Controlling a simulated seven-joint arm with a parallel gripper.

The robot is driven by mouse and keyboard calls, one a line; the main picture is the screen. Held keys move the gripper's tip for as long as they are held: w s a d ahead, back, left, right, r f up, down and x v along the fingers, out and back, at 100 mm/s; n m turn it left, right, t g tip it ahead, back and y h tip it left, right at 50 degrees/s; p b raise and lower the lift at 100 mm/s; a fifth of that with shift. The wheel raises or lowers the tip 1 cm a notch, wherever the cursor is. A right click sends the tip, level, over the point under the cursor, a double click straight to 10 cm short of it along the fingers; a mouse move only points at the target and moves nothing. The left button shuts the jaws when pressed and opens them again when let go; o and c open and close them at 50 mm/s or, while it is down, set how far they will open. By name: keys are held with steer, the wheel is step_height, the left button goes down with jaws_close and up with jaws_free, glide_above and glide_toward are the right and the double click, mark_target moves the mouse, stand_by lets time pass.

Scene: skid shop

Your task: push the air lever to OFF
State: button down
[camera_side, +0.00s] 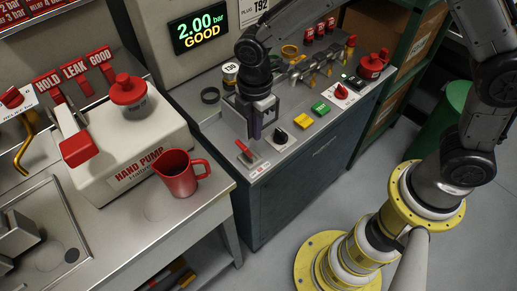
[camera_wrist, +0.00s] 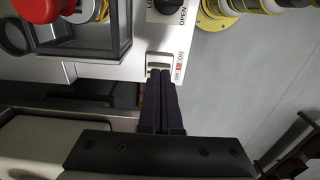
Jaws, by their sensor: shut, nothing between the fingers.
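The air lever (camera_side: 243,147) has a red handle and sits at the near left corner of the control bench, leaning toward the upper left in the side view. A small label (camera_side: 259,169) lies beside it. The wrist view shows its ON and OFF label (camera_wrist: 180,66) and a pale metal mount (camera_wrist: 158,61); the red handle does not show clearly there. My gripper (camera_side: 254,135) is shut and empty, pointing down just behind and right of the lever. In the wrist view the dark fingertips (camera_wrist: 160,76) reach the mount's edge; I cannot tell whether they touch it.
A black knob (camera_side: 281,135), a yellow button (camera_side: 302,121) and a green button (camera_side: 320,108) are to the right on the bench. A red mug (camera_side: 179,176) and the hand pump (camera_side: 130,140) stand on the table at left. A pressure display (camera_side: 200,28) reads 2.00 bar, GOOD.

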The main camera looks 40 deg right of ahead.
steer(key=shift+r, duration=2.6)
steer(key=s+d+r+m+t, duration=0.2)
steer(key=d+r+m, duration=0.1)
steer(key=d+r, duration=0.4)
steer(key=s+d+r+m+t, duration=0.25)
steer(key=d+r, duration=0.25)
steer(key=r, duration=0.3)
steer(key=s+d+f+m, duration=0.1)
steer(key=s+d+m, duration=0.2)
steer(key=s+m, duration=0.3)
steer(key=s+d+f+m+t, duration=0.1)
steer(key=s+d+m, duration=0.2)
steer(key=s+m, duration=0.3)
steer(key=s, duration=0.3)
steer(key=shift+s+d, duration=0.3)
steer(key=shift+m, duration=0.25)
